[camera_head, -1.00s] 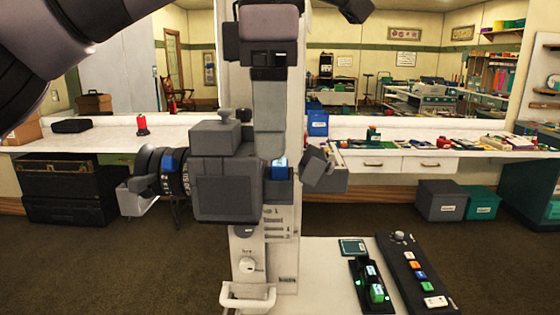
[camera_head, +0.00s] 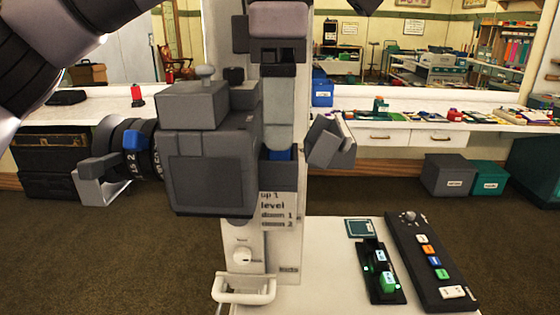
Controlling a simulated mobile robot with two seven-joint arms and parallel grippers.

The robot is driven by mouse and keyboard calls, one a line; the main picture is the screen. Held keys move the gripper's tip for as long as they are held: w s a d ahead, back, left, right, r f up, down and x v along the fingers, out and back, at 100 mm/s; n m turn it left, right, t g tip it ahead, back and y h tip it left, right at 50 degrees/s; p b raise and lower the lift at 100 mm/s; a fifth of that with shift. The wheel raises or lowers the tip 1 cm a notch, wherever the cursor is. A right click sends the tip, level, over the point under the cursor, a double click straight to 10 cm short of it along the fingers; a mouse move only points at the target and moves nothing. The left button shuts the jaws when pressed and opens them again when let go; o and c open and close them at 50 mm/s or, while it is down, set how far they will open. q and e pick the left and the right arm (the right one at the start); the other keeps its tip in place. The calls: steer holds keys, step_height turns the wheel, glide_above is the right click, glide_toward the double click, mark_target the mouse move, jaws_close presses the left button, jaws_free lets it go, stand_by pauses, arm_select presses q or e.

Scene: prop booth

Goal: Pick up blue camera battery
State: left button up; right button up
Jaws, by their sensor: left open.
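The blue camera battery (camera_head: 280,154) stands in a dark grey holder at the right rear of a boxy grey camera (camera_head: 208,168). Only a small upper part of it shows. My left gripper (camera_head: 279,142) points straight down from the top centre, directly above the battery. Its jaws are open, and its pale grey finger reaches down to about the battery's top and covers part of it. I cannot tell whether finger and battery touch. My right gripper is not in view.
A pale stand with level markings (camera_head: 277,212) is under the camera. A charger (camera_head: 379,246) with a green battery (camera_head: 388,282) lies on the white surface (camera_head: 330,276), beside a dark button panel (camera_head: 427,262). The lens (camera_head: 137,150) juts left. A grey block (camera_head: 328,142) sits close right of the gripper.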

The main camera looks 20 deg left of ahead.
arm_select(q)
steer(key=shift+f, duration=0.85)
steer(key=c, duration=1.2)
steer(key=shift+r, duration=0.55)
steer(key=shift+r+p, duration=2.95)
steer(key=shift+r, duration=5.45)
